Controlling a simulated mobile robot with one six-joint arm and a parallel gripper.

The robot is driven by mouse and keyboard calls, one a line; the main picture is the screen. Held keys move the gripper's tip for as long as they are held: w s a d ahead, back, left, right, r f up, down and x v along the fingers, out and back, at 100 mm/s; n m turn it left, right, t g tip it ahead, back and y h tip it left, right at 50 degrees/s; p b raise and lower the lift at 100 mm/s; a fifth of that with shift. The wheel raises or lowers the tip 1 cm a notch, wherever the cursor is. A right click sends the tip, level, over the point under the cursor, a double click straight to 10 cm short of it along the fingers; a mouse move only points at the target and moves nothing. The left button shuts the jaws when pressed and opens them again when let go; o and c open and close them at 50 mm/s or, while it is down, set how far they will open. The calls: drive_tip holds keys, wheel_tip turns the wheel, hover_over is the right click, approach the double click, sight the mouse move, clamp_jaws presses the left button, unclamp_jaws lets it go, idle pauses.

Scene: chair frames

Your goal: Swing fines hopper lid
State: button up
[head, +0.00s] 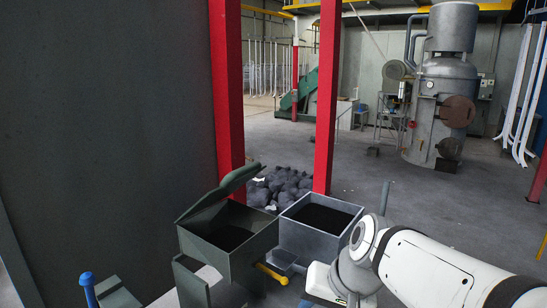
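A dark green open-topped box (252,256) stands at the lower middle, with dark contents inside. Its green lid (216,193) is raised and tilted along the back left edge, so the box is open. It is the only lidded box I see, so I take it as the fines hopper. A yellow handle (272,274) sticks out at its lower right side. My white arm comes in from the right and bends downward just right of the box. My gripper does not show; it seems hidden behind the arm or below the picture.
A grey open bin (318,228) with dark contents stands right beside the green box. Red posts (328,95) rise behind, with a pile of dark lumps (283,186) between them. A blue-handled lever (88,288) stands at lower left. A dark wall fills the left; open floor lies beyond.

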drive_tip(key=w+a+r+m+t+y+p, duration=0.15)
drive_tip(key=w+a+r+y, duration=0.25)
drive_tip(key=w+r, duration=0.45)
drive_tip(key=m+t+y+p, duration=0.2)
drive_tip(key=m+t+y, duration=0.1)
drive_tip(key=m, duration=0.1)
approach(249, 170)
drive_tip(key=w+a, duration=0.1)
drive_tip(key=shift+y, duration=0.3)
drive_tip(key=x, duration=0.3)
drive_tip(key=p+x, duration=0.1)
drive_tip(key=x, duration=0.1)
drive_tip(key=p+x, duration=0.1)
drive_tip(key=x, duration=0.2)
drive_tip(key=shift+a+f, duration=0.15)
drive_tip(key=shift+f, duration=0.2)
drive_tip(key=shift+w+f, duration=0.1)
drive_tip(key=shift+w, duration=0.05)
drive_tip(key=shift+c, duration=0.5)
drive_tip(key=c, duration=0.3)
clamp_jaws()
drive_tip(key=shift+b, duration=0.3)
